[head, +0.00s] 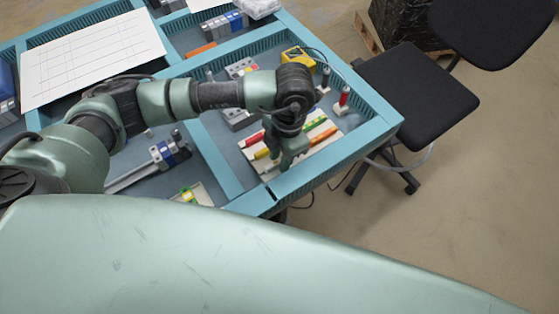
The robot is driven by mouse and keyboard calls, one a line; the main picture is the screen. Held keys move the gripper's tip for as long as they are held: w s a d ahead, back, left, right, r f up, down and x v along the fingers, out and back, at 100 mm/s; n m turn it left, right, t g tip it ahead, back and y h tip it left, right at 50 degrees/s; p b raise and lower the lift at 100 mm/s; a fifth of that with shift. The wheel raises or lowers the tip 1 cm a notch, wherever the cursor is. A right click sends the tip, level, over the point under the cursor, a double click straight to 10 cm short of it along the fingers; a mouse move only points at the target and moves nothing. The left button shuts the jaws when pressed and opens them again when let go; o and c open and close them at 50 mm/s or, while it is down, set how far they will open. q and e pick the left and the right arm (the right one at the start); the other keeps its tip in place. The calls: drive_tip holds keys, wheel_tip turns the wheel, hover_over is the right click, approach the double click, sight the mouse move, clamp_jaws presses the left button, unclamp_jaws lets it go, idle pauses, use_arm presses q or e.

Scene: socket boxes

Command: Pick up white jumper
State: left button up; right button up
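My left gripper (287,160) reaches down over a white board (318,147) in the right compartment of the teal table. The board carries several coloured pieces, red (255,138), yellow (262,154), green (315,124) and orange (323,136). The gripper covers the middle of the board. Its fingertips are small and partly hidden, so I cannot tell whether they are open or hold anything. I cannot pick out a white jumper. My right gripper is not in view.
Teal dividers (215,160) split the table (385,120) into compartments. Near the board are a yellow meter (297,58), a red-handled post (344,97) and a grey box with buttons (240,68). A white sheet (92,58) lies at left. A black chair (420,90) stands right.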

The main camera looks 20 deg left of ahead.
use_arm(q)
clamp_jaws()
